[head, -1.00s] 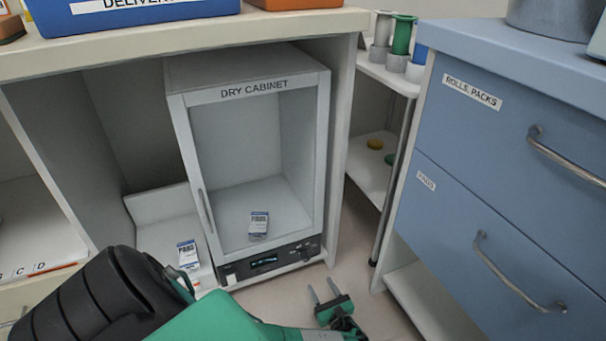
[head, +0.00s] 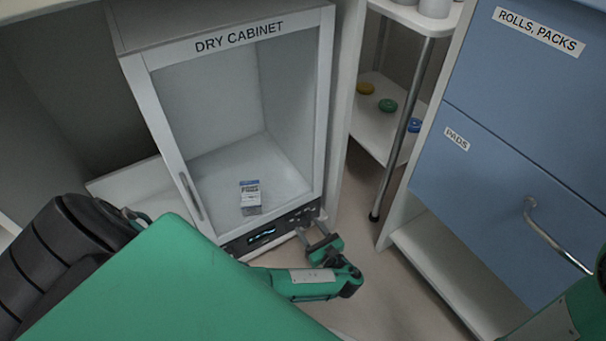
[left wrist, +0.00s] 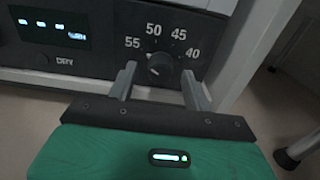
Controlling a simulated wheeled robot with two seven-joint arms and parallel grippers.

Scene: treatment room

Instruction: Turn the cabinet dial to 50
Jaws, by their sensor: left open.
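The dry cabinet (head: 240,38) stands under the counter, its glass door shut. Its dark control panel (head: 231,247) runs along the bottom, with a lit display (head: 262,236). In the left wrist view the round black dial (left wrist: 160,68) is at the panel's right, with the marks 55, 50, 45 and 40 around it. My left gripper (head: 314,229) is open at the panel's right end. In the left wrist view its fingers (left wrist: 158,74) stand either side of the dial, with gaps visible. My right gripper is out of view.
A small box (head: 250,196) sits inside the cabinet. To the right are a white trolley with a metal leg (head: 399,130) and blue drawers (head: 480,200) with a protruding handle (head: 545,232). Open floor lies between cabinet and drawers.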

